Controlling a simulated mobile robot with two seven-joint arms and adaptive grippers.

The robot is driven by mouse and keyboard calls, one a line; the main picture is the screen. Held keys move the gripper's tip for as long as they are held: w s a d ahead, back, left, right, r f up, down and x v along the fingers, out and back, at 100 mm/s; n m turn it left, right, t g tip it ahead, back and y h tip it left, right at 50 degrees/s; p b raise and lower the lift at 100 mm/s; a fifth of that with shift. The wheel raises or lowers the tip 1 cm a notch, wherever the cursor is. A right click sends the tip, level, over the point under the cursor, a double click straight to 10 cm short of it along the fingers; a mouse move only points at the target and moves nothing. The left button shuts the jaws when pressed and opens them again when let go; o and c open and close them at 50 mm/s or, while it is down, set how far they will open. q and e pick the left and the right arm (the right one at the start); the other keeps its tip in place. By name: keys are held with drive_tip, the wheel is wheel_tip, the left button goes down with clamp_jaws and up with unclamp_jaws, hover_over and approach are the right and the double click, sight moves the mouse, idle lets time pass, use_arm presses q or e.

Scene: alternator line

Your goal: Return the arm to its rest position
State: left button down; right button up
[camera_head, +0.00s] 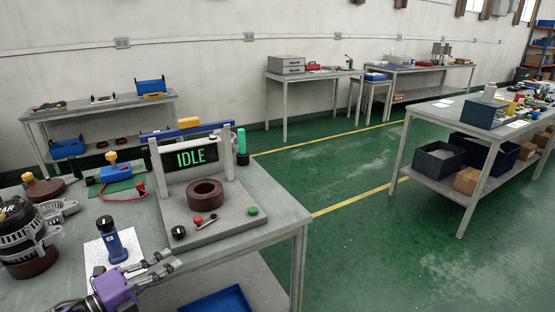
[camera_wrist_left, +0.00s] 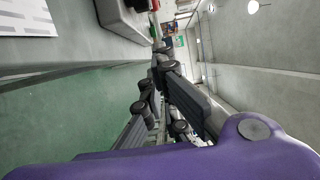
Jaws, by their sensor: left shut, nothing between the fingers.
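My left gripper (camera_head: 165,265) comes in from the lower left of the head view, with its purple body and grey fingers at the front of the near workbench (camera_head: 274,212). Its fingers are shut and empty. In the left wrist view the dark fingers (camera_wrist_left: 162,58) show close together, with the bench edge to their left. In the head view the gripper is just right of and in front of a blue cylinder (camera_head: 116,247) standing on a white sheet. My right gripper is not in view.
A test stand reading IDLE (camera_head: 194,158) carries a brown ring (camera_head: 205,194) and knobs. An alternator (camera_head: 22,238) stands at the left. A blue tray (camera_head: 218,302) lies below the bench top. The green floor (camera_head: 360,240) right of the bench is clear.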

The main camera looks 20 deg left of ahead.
use_arm(q)
drive_tip(key=s+d+f+n+g+y+p, duration=0.1)
drive_tip(key=s+d+f+n+g+y, duration=0.15)
drive_tip(key=s+d+f+n, duration=0.4)
drive_tip(key=s+d+f+n+g+y+p, duration=0.1)
drive_tip(key=s+d+f+n+y+p, duration=0.2)
drive_tip(key=s+f+n, duration=0.6)
drive_tip(key=s+d+f+n+g, duration=0.2)
drive_tip(key=s+d+f+n, duration=0.1)
drive_tip(key=s+d, duration=0.2)
drive_tip(key=s+d+f+n+g, duration=0.2)
drive_tip(key=s+d+f+n, duration=0.1)
drive_tip(key=d, duration=0.6)
drive_tip(key=shift+s+d+f+g+p, duration=0.35)
drive_tip(key=shift+s+f, duration=0.45)
drive_tip(key=shift+s, duration=0.15)
drive_tip(key=shift+y, duration=0.25)
